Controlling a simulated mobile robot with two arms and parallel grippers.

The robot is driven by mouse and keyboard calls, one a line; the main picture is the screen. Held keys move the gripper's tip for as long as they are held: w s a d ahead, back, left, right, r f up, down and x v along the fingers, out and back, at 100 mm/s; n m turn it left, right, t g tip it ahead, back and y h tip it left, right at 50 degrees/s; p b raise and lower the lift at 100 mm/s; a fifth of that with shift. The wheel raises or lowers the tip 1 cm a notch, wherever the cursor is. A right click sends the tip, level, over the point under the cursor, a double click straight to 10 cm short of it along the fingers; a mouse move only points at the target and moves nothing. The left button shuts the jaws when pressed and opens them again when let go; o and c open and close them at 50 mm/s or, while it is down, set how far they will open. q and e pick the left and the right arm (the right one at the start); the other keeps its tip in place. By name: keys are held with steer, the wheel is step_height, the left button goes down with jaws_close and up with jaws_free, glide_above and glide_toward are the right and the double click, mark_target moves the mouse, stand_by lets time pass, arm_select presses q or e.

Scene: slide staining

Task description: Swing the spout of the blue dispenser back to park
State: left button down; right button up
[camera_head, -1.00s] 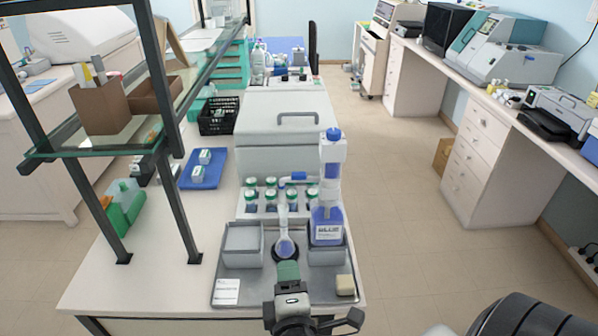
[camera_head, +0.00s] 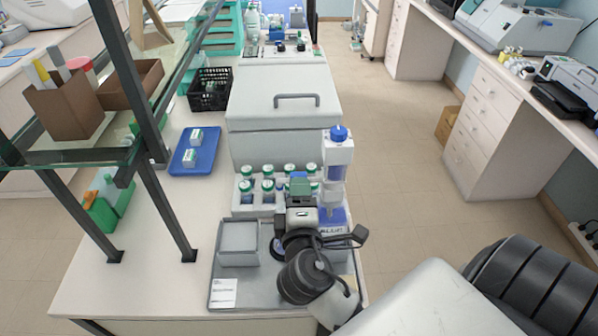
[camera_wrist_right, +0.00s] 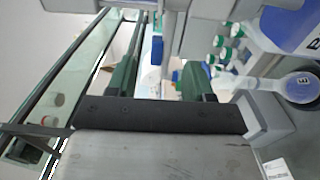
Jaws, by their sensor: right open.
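The blue dispenser (camera_head: 337,160) stands upright at the right of the grey tray, with a clear column, a blue cap and a blue-labelled bottle below. Its labelled bottle (camera_wrist_right: 292,28) shows at the upper right of the right wrist view. My right gripper (camera_head: 300,184) is just left of the dispenser's column, over the front of the vial rack. It covers most of the spout; only a small blue bit shows at its fingertips. In the right wrist view, its green-tipped fingers (camera_wrist_right: 160,78) are apart, with no held object visible. My left gripper is not in view.
The grey tray (camera_head: 228,272) holds a grey box (camera_head: 239,240). A rack with several green-capped vials (camera_head: 243,208) stands behind, before a white lidded box (camera_head: 282,125). Shelf posts rise at left. A blue-faced, spoon-shaped piece (camera_wrist_right: 298,87) is close below the dispenser bottle.

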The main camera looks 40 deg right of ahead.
steer(key=p+x, duration=0.1)
steer(key=x, duration=0.3)
steer(key=shift+w+d, duration=0.15)
steer(key=shift+w, duration=0.1)
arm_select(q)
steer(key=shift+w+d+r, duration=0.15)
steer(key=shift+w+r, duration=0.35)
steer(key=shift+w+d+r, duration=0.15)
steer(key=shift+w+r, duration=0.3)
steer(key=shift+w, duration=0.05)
arm_select(e)
steer(key=shift+f, duration=0.1)
steer(key=shift+c, duration=0.5)
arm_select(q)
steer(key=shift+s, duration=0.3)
arm_select(e)
jaws_close()
